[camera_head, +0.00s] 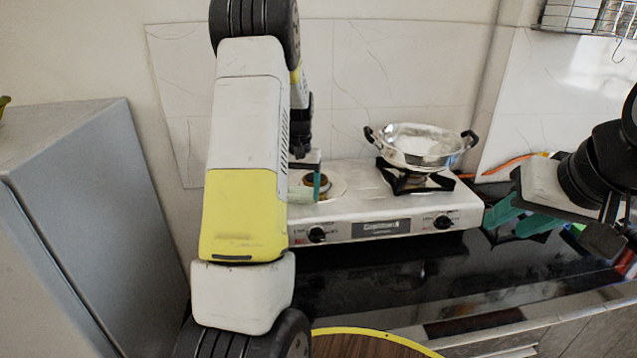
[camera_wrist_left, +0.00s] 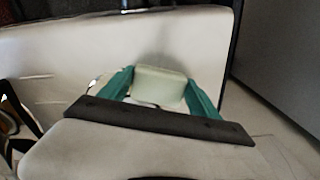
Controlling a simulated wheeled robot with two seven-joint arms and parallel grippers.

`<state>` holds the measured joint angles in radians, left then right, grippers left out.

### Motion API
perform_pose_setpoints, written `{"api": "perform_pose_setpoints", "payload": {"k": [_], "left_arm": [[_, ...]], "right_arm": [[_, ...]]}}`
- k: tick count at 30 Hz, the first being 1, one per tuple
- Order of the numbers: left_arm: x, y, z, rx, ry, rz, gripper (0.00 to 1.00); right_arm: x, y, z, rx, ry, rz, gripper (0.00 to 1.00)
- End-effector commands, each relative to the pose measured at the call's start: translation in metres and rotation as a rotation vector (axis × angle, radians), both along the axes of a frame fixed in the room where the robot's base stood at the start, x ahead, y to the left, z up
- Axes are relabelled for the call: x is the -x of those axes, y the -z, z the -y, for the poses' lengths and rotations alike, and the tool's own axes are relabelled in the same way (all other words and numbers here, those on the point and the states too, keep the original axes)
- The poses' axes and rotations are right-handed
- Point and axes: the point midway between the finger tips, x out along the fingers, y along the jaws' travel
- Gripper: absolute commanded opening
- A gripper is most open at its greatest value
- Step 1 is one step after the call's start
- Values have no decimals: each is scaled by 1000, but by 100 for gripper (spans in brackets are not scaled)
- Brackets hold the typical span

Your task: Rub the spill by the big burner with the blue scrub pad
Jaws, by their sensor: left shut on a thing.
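My left gripper (camera_head: 308,180) is over the left end of the white stove (camera_head: 350,230), beside the left burner (camera_head: 325,186). Its teal fingers (camera_wrist_left: 160,92) are shut on a pale greenish pad (camera_wrist_left: 160,84), which looks pale rather than blue. The pad (camera_head: 299,194) is partly hidden by my arm in the head view. It is low over the stove top; I cannot tell whether it touches. No spill can be made out clearly. My right gripper (camera_head: 522,214) is at the right over the counter, its teal fingers apart and empty.
A silver two-handled pan (camera_head: 420,146) stands on the right burner's black grate (camera_head: 412,180). The black counter (camera_head: 400,280) in front of the stove is clear. A grey cabinet (camera_head: 85,200) stands at the left.

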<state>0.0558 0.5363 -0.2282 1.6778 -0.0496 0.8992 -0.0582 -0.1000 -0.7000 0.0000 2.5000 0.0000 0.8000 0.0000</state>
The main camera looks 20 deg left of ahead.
Motion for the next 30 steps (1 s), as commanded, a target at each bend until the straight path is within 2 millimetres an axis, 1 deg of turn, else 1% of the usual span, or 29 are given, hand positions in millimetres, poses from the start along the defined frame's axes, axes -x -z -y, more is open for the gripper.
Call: {"api": "perform_pose_setpoints", "payload": {"k": [5,12,20,30], "left_arm": [[-4,-1,8,0,3,0,39],[-13,-2,27,0,3,1,39],[-17,-2,35,0,2,0,39],[-28,1,59,0,2,0,39]], "right_arm": [[0,0,0,0,0,0,36],[0,0,0,0,0,0,36],[0,0,0,0,0,0,36],[0,0,0,0,0,0,36]]}}
